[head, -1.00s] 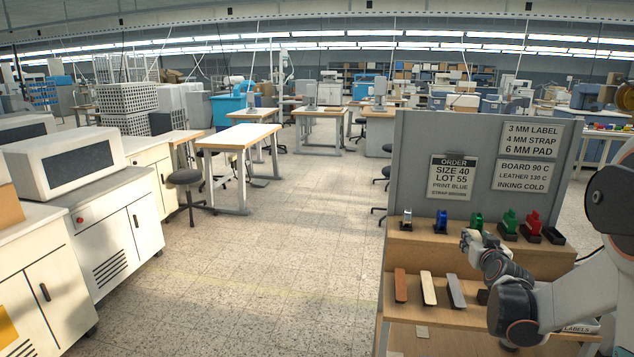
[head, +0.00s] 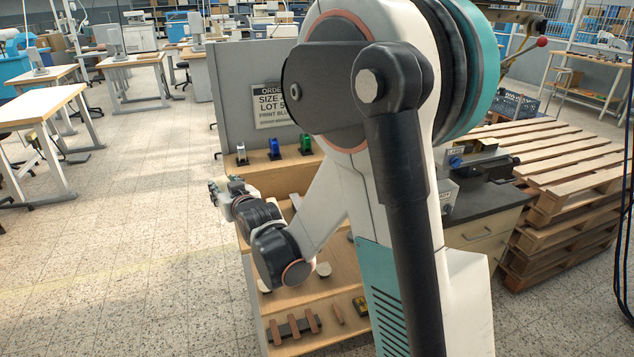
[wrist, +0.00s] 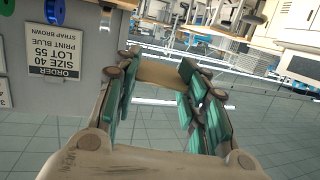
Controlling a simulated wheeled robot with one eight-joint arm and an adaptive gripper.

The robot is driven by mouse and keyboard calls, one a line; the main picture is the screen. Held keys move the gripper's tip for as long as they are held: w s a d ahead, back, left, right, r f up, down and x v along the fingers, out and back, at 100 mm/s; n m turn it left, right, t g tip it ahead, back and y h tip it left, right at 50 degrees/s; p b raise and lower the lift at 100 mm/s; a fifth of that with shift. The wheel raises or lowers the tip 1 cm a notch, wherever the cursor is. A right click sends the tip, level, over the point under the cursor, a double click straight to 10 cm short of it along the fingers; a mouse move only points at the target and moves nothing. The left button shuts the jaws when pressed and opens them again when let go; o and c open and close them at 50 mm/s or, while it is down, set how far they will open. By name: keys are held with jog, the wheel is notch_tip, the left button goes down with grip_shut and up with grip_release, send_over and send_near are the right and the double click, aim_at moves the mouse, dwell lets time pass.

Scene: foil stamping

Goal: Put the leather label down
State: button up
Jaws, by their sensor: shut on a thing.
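My gripper (head: 228,190) is at the left side of the wooden shelf unit in the head view, out over the aisle floor. In the wrist view its green-padded fingers (wrist: 160,72) are closed on a flat tan piece, which I take to be the leather label (wrist: 163,77). The label lies across between the fingertips, with floor behind it. In the head view it is too small to make out.
The shelf unit (head: 262,184) carries foil rolls, including a blue roll (head: 274,148), on its top step. Brown strips (head: 297,328) lie on its low shelf. An order card (wrist: 53,50) hangs on the grey panel (head: 236,75). A pallet stack (head: 560,165) stands right; the left aisle is open.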

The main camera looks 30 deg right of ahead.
jog(key=s+d+r+m+g+h, duration=0.1)
jog(key=d+m+h, duration=0.4)
jog(key=d, duration=3.7)
jog(key=shift+d+r+h, duration=0.2)
jog(key=shift+d+h, duration=0.2)
jog(key=shift+h, duration=0.4)
jog(key=shift+s+f+g, duration=0.1)
jog(key=shift+g, duration=0.2)
